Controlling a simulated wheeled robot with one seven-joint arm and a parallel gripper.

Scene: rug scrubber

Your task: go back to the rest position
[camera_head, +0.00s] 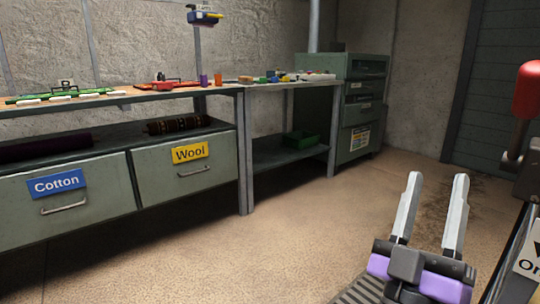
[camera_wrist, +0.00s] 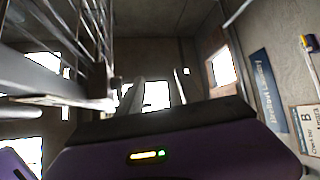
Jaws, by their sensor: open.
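My gripper (camera_head: 431,206) is at the lower right of the head view, with its two pale fingers pointing up and apart. It is open, and nothing shows between the fingers. In the wrist view the fingers (camera_wrist: 158,92) point up towards the walls and bright openings, also with nothing held. The gripper is in front of open floor, well apart from the benches.
At left stand drawers labelled Cotton (camera_head: 56,185) and Wool (camera_head: 190,153) under a bench with tools. A green cabinet (camera_head: 361,110) stands at the back. A red-knobbed lever (camera_head: 526,92) is close at right. The middle floor (camera_head: 290,230) is clear.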

